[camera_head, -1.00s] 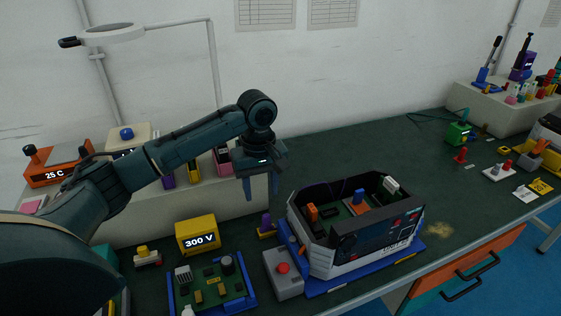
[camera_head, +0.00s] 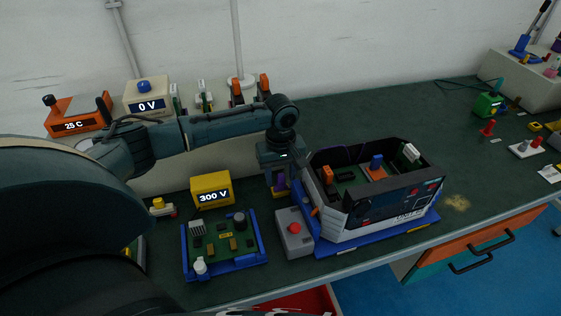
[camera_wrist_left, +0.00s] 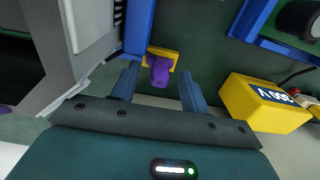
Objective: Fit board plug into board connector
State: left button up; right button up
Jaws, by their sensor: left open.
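My left gripper (camera_head: 279,190) points down with its fingers open around a small purple piece on a yellow base. The purple piece (camera_wrist_left: 160,72) is between the fingertips in the left wrist view, with clear gaps on both sides; its yellow base (camera_wrist_left: 164,54) sits on the bench. I cannot tell for sure whether it is the board plug. A green circuit board (camera_head: 224,243) lies in a blue tray, with several parts on it. An open-topped grey device (camera_head: 385,205) holds a green board with orange, blue and white parts. I cannot tell which part is the board connector.
A grey box with a red button (camera_head: 294,238) stands close to the gripper, beside the device's blue base (camera_head: 375,238). A yellow 300 V box (camera_head: 212,189) is left of the gripper. A pale shelf (camera_head: 190,170) is behind.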

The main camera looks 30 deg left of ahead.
pick_arm(q)
jog(key=shift+f, duration=0.45)
grip_shut()
dwell(0.6)
